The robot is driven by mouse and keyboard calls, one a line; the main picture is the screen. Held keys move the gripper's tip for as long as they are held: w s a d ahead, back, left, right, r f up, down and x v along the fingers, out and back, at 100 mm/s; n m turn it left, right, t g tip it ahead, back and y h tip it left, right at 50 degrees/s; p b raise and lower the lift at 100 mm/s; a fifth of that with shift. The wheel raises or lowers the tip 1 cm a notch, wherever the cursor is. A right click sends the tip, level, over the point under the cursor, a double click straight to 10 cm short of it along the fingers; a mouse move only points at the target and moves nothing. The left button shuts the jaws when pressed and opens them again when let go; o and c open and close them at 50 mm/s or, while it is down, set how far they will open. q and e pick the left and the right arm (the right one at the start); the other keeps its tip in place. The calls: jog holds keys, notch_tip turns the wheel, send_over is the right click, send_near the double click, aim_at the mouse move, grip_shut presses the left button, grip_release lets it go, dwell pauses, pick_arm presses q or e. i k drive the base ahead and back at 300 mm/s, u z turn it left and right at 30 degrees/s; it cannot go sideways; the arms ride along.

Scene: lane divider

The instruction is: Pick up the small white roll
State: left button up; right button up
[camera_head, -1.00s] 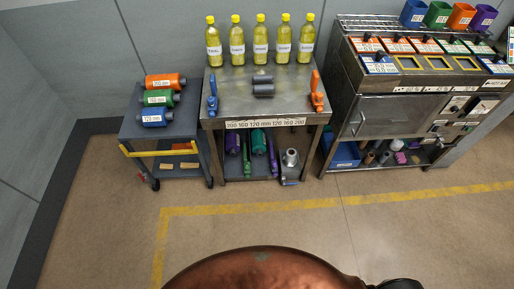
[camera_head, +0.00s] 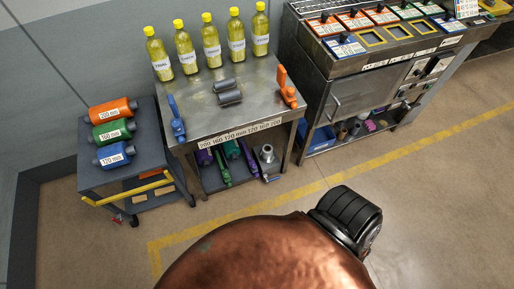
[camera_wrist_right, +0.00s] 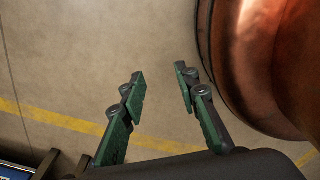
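I cannot clearly make out a small white roll. A small pale cylinder (camera_head: 356,128) stands among other items on the lower shelf of the right-hand metal bench; it is too small to tell whether it is the roll. My right gripper (camera_wrist_right: 160,84) is open and empty in the right wrist view, with bare floor behind its fingers. It is far from the shelf and not visible in the head view. My left gripper is in no view.
The metal bench (camera_head: 350,95) has colored trays on top and a blue bin (camera_head: 318,138) below. The middle table (camera_head: 205,115) carries several yellow bottles and grey rolls. A dark cart (camera_head: 90,175) holds orange, green and blue rolls. The floor in front is clear.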

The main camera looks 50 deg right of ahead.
aim_at(267, 155)
jog(key=z, duration=0.4)
jog(key=i, duration=0.85)
jog(key=z, duration=0.6)
